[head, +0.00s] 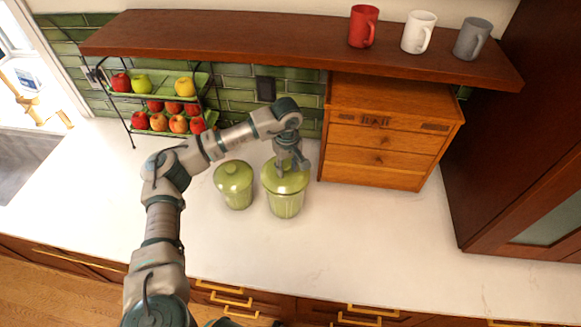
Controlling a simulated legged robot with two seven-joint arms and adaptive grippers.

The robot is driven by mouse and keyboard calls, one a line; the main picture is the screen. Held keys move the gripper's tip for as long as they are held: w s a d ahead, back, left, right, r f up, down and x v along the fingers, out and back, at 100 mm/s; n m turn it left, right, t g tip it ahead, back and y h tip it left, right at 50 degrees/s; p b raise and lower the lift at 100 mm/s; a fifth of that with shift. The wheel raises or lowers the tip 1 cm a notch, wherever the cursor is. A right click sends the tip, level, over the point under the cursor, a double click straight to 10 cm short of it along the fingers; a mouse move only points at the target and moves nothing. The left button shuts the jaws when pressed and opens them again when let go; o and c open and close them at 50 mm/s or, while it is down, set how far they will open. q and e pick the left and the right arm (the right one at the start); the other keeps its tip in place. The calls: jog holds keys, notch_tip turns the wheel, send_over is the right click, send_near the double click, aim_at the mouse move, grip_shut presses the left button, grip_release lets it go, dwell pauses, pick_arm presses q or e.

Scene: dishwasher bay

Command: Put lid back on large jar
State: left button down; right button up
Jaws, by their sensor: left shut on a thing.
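The large jar (286,205) is green and ribbed and stands upright on the white counter. Its green lid (270,181) is at the jar's mouth and looks level. Whether it is fully seated I cannot tell. My left gripper (289,168) reaches down from above and is shut on the lid's knob, which the fingers hide. A smaller green jar (236,196) with its lid on stands just to the left of the large jar. My right gripper is not in view.
A wooden drawer box (380,155) stands to the right of the jars, under a wooden shelf (290,38) with three mugs. A wire fruit rack (150,105) stands at the back left. A sink (22,158) is at the far left. The front right counter (400,245) is clear.

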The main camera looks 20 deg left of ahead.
pick_arm(q)
jog(key=shift+a+f, duration=0.1)
jog(key=shift+a, duration=0.2)
jog(key=shift+d, duration=0.2)
jog(key=shift+a+f, duration=0.1)
jog(key=shift+a, duration=0.5)
jog(key=shift+d, duration=0.75)
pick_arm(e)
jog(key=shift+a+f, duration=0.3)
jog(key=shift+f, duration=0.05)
pick_arm(q)
jog(key=shift+d, duration=0.1)
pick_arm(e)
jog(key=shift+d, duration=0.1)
pick_arm(q)
jog(key=shift+c, duration=0.7)
grip_release()
